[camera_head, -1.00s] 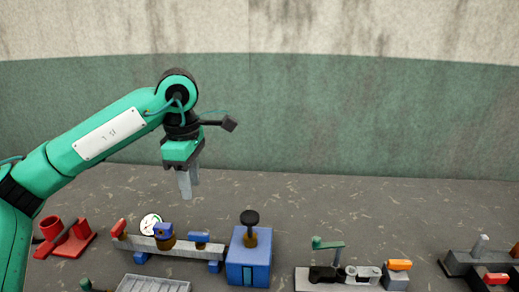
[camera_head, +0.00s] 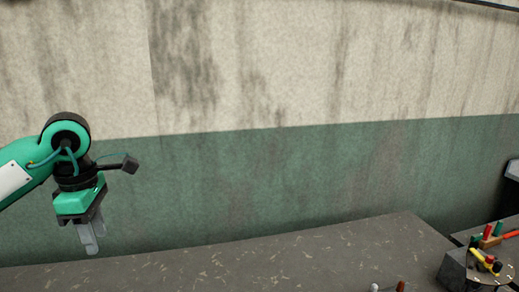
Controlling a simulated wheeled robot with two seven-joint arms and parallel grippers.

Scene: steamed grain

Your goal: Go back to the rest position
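My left gripper (camera_head: 90,240) hangs at the left of the head view, fingers pointing down. It is in front of the green lower wall and above the far left part of the grey table (camera_head: 270,265). Its two grey fingers overlap in this view, so I cannot tell how far apart they are. No object shows between or below them. My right gripper is not in view.
A dark grey block (camera_head: 455,270) stands at the right, beside a round tray holding small coloured parts (camera_head: 488,262). Small white and red knobs (camera_head: 400,286) show at the bottom edge. The middle of the table is clear. A stained wall (camera_head: 300,70) closes off the back.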

